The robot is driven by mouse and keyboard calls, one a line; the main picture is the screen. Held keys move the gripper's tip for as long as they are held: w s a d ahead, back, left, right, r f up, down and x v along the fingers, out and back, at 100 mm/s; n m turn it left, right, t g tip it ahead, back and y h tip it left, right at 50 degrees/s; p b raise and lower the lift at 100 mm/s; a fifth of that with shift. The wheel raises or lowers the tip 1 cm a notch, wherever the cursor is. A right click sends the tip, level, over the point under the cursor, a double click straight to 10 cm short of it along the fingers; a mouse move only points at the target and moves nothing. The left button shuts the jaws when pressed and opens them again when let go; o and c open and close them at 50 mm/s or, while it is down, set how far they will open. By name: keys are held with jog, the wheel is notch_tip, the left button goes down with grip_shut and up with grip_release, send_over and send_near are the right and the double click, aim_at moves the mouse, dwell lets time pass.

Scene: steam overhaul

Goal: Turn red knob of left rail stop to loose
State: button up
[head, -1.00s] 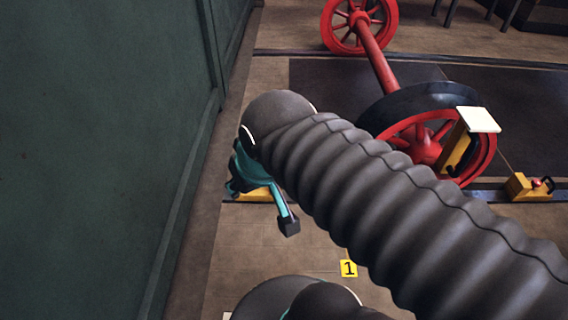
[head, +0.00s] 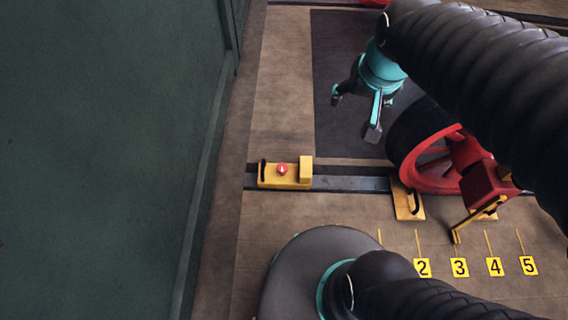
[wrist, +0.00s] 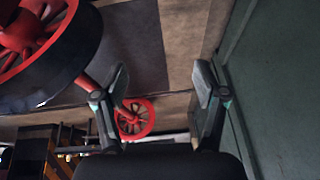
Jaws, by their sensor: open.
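The left rail stop (head: 305,172) is a yellow block on the dark rail, left of the red wheel in the head view. Its red knob (head: 282,169) sits on top and carries a small white mark. A black handle stands at the block's left end. My gripper (head: 353,116) is open and empty, beyond the stop and up to its right, apart from it. In the wrist view my gripper (wrist: 162,90) shows two spread fingers with nothing between them. The stop and its knob do not show in the wrist view.
A red wheel (head: 425,180) stands on the rail to the right, with a yellow chock (head: 408,203) beside it. Yellow number markers (head: 460,267) lie on the floor in front. A green wall (head: 100,150) bounds the left. The wrist view shows another red wheel (wrist: 134,119).

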jog(key=w+a+f+m+g, duration=0.1)
jog(key=w+a+f+m, duration=0.15)
jog(key=w+f, duration=0.6)
jog(key=m+g, duration=0.4)
jog(key=m, duration=0.1)
send_over(282, 167)
notch_tip(282, 167, down, 36)
notch_tip(282, 167, down, 14)
jog(key=shift+r, duration=0.2)
jog(key=shift+b, duration=0.3)
jog(key=c, duration=1.1)
